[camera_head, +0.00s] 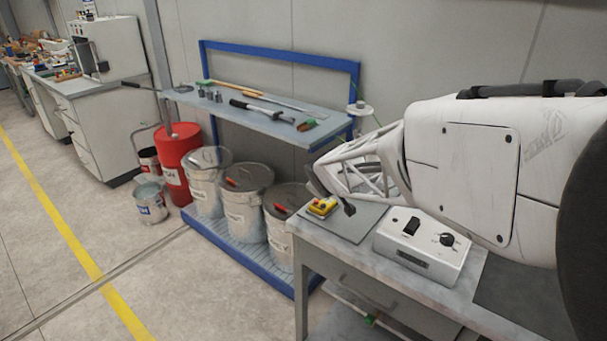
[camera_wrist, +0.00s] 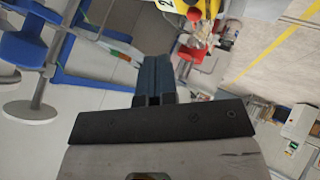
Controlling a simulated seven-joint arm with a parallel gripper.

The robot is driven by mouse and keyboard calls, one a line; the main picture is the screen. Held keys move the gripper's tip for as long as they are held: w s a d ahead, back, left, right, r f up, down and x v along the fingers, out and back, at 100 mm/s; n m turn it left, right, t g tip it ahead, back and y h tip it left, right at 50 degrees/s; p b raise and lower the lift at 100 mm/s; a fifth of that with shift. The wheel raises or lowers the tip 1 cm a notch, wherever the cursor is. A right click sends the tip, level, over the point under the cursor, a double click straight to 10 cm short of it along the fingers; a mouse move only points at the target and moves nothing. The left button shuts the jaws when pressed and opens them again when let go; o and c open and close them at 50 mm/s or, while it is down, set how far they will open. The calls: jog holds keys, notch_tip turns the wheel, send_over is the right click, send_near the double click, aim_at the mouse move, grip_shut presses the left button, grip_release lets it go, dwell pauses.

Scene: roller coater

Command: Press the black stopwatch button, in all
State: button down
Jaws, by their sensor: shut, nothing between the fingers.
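My gripper (camera_wrist: 155,62) is shut and empty, its two dark fingers together in the middle of the wrist view. In the head view my white arm reaches in from the right over the workbench, with dark end parts beside a small yellow device (camera_head: 321,207). The device has red on top and lies on a grey mat (camera_head: 352,228). I cannot tell whether the gripper touches it. No stopwatch or black stopwatch button can be made out clearly. A white control box (camera_head: 422,248) with a black switch (camera_head: 411,226) and a round black knob (camera_head: 447,239) stands on the bench.
The workbench (camera_head: 312,240) has its edge at the front. A blue-framed rack (camera_head: 357,72) with tools and lidded buckets (camera_head: 244,203) stands behind it, a red drum (camera_head: 179,160) to its left. The floor at the left is open.

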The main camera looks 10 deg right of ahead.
aim_at(322, 205)
jog(key=shift+f, duration=1.7)
jog(key=shift+f, duration=0.15)
dwell(0.8)
jog(key=shift+f, duration=0.25)
jog(key=shift+f, duration=0.4)
dwell(1.0)
dwell(0.4)
jog(key=shift+r, duration=0.8)
jog(key=shift+r, duration=0.1)
jog(key=shift+r, duration=2.4)
